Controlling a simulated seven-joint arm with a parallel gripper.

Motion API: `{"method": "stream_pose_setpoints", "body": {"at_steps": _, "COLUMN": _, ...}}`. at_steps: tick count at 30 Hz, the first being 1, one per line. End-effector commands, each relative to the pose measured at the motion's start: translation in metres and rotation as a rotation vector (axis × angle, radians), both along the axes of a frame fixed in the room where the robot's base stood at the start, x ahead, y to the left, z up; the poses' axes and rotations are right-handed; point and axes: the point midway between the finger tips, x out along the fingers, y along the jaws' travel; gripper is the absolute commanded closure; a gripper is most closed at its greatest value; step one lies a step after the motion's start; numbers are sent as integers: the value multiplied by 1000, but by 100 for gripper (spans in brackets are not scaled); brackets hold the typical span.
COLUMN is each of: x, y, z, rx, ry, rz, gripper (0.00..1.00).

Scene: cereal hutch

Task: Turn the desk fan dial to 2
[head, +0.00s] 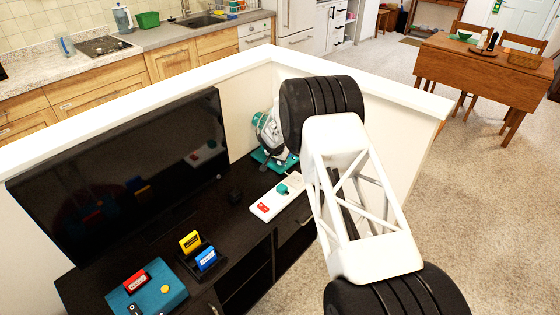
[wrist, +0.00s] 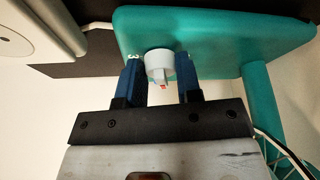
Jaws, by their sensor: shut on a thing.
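The desk fan (head: 260,158) is teal and stands on the dark cabinet in the corner, partly hidden by my arm in the head view. In the wrist view its teal base (wrist: 225,28) fills the top. The dial (wrist: 158,62) is a pale round knob with a small red mark on its lower side. A white mark like a 3 shows to its left; other markings are hidden or unreadable. My gripper (wrist: 160,70) has its blue fingers on both sides of the dial and is shut on it.
A white strip with red and green parts (head: 264,208) lies on the cabinet (head: 222,228) near the fan. A black television (head: 120,170) stands to the left. Small coloured boxes and a blue case (head: 158,288) lie at the front left. A white half wall (head: 245,105) closes the back.

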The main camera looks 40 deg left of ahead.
Motion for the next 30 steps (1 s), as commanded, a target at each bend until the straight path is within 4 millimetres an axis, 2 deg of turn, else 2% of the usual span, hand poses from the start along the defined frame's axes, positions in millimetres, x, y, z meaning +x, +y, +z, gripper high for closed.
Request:
{"method": "stream_pose_setpoints", "body": {"at_steps": 13, "x": -1, "y": 4, "z": 1, "rx": 2, "ry": 0, "rz": -215, "gripper": 92}}
{"method": "stream_pose_setpoints", "body": {"at_steps": 29, "x": -1, "y": 4, "z": 2, "rx": 3, "ry": 1, "rz": -245, "gripper": 92}}
{"method": "stream_pose_setpoints", "body": {"at_steps": 30, "x": -1, "y": 4, "z": 2, "rx": 2, "ry": 0, "rz": -245, "gripper": 63}}
